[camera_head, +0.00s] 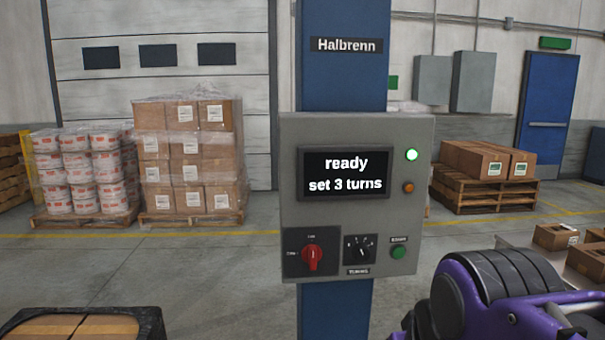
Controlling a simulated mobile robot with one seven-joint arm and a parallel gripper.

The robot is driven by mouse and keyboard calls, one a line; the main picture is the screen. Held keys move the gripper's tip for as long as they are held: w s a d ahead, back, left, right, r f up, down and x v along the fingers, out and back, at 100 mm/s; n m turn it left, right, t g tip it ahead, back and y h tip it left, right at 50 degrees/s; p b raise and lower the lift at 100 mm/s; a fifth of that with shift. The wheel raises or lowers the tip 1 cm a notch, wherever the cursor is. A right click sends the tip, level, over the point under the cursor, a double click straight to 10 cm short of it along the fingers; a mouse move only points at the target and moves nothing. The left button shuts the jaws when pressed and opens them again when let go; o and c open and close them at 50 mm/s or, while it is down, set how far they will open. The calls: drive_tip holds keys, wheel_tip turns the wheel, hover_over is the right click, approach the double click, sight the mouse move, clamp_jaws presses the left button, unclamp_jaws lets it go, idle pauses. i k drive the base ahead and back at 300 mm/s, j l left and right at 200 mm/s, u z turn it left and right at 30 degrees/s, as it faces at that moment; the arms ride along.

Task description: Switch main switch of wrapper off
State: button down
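The wrapper's grey control box (428,210) is mounted on a blue column (345,80) labelled "Halbrenn". Its main switch is a red rotary knob (312,257) on a dark plate at the box's lower left. The knob's handle stands vertical, toward the small label above it; another small label is to its left. Both are too small to read surely. The display (345,174) reads "ready, set 3 turns". A lamp (411,155) at the upper right glows whitish green. My purple and black arm shows at the lower right, apart from the knob; my gripper's fingers are not visible.
Beside the red knob are a black selector (360,249) and a green button (398,252). An amber lamp (408,188) is below the lit one. A black-edged crate (150,322) with cartons is at the lower left. Wrapped pallet loads (190,150) stand behind, past open floor.

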sight(311, 255)
drive_tip(key=k+j, duration=0.15)
drive_tip(key=j, duration=0.2)
drive_tip(key=k+j, duration=0.15)
drive_tip(key=j, duration=0.25)
drive_tip(key=k+j, duration=0.1)
drive_tip(key=j, duration=0.25)
drive_tip(key=k+j, duration=0.15)
drive_tip(key=j, duration=0.25)
drive_tip(key=k+j, duration=0.15)
drive_tip(key=j, duration=0.2)
drive_tip(key=u, duration=0.05)
